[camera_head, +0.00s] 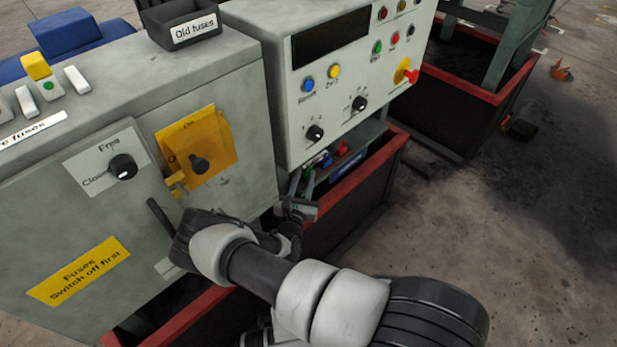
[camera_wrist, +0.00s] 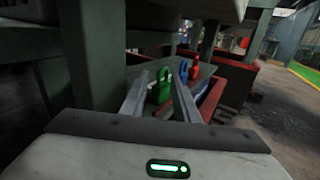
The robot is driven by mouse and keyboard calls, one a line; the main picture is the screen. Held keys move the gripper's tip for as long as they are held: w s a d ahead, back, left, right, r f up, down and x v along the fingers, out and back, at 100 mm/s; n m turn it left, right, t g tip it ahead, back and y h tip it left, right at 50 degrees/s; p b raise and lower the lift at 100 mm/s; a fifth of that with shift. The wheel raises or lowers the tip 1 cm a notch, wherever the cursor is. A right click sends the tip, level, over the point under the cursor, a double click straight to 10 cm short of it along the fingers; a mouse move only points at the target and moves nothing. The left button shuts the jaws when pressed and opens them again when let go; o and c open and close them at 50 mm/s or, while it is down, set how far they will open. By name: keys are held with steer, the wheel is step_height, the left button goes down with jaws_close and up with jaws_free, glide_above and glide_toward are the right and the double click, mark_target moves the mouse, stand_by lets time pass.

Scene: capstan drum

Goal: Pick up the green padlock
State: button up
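The green padlock (camera_wrist: 162,80) shows in the wrist view, straight ahead between the tips of my gripper (camera_wrist: 160,92). The two fingers are apart, with the padlock appearing in the gap. I cannot tell whether the tips reach around it or stop short of it. A blue padlock (camera_wrist: 183,71) and a red padlock (camera_wrist: 194,67) stand just right of it. In the head view my gripper (camera_head: 298,208) is low, under the control box.
The control box (camera_head: 335,120) overhangs the padlock shelf (camera_head: 350,162). The grey fuse cabinet (camera_head: 90,220) with a yellow switch plate (camera_head: 196,150) stands close left of my arm. A red-edged frame (camera_head: 372,170) runs along the right. An old-fuses bin (camera_head: 182,22) sits on top.

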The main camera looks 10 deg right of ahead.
jaws_close()
stand_by(0.4)
